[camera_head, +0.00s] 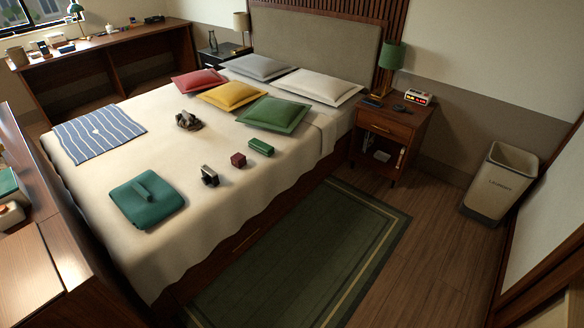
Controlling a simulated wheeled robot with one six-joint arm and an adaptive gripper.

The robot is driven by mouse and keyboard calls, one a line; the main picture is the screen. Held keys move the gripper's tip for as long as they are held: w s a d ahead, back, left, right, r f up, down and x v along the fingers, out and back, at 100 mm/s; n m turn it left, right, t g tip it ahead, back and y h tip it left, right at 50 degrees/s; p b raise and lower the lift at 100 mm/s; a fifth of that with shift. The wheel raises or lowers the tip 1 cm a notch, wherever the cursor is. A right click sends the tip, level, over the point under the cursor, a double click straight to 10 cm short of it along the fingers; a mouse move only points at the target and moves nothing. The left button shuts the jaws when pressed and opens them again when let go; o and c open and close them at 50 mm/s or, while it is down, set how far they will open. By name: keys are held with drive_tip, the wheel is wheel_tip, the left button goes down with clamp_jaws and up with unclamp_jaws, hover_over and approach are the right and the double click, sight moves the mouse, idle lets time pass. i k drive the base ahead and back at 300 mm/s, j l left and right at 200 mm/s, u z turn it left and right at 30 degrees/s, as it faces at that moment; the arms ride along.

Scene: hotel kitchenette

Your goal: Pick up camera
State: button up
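A small black and silver object (209,176) that looks like the camera lies on the bed (100,226), near the bed's right side. It is small in the picture, so its details are hard to tell. A dark red cube (238,160) sits just to its right, apart from it. A small green box-like item (261,147) lies farther right. My gripper is not in view.
On the bed are a folded green cloth (147,203), a dark crumpled item (188,121), a striped cloth (98,134) and several pillows. A nightstand (385,143) stands right of the bed. A green rug (310,250) and bare floor lie alongside. A laundry bin (500,184) stands at right.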

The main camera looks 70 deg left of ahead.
sight(210, 176)
drive_tip(key=u, duration=2.8)
drive_tip(key=i+l+u, duration=0.2)
drive_tip(key=u, duration=0.25)
drive_tip(key=i+l+u, duration=0.1)
drive_tip(key=l+u, duration=0.35)
drive_tip(key=i+l+u, duration=0.1)
drive_tip(key=l+u, duration=0.6)
drive_tip(key=l, duration=2.05)
